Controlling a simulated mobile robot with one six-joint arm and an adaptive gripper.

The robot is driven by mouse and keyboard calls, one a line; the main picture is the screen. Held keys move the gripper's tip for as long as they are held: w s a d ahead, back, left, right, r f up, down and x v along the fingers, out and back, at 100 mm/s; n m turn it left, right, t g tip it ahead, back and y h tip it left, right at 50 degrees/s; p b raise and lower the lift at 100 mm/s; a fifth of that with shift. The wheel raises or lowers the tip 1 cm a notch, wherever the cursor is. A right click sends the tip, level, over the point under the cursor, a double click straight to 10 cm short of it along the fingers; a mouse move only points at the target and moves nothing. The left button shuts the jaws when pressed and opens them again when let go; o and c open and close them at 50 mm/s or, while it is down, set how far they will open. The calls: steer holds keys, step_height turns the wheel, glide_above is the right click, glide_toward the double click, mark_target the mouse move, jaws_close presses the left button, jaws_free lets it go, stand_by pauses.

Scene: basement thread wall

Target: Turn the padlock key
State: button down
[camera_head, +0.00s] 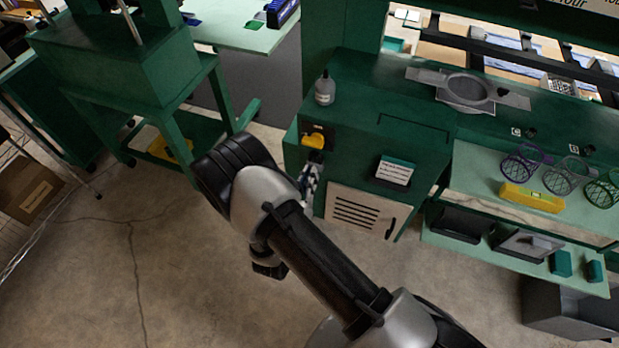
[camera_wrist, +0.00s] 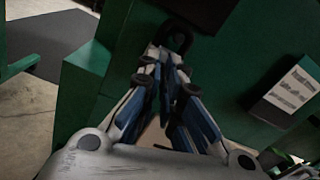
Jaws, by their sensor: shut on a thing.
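A yellow piece (camera_head: 314,140), which looks like the padlock, sits on a dark plate (camera_head: 328,131) on the front of the green machine cabinet. My gripper (camera_head: 314,158) reaches up to it from below, its fingers close together. In the wrist view, my gripper (camera_wrist: 166,62) is shut with its fingertips at a dark looped piece (camera_wrist: 178,38) against the green panel. The key itself is mostly hidden by the fingertips, and I cannot make out its angle.
A grey bottle (camera_head: 325,91) stands on the cabinet top above the plate. A label card (camera_head: 394,172) and a pale louvred vent (camera_head: 358,212) are on the cabinet front. A green bench frame (camera_head: 150,100) stands left, with open concrete floor before it.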

steer(key=shift+m, duration=0.8)
steer(key=c, duration=1.8)
jaws_free()
steer(key=shift+o, duration=0.2)
steer(key=v, duration=1.2)
steer(key=shift+r, duration=0.1)
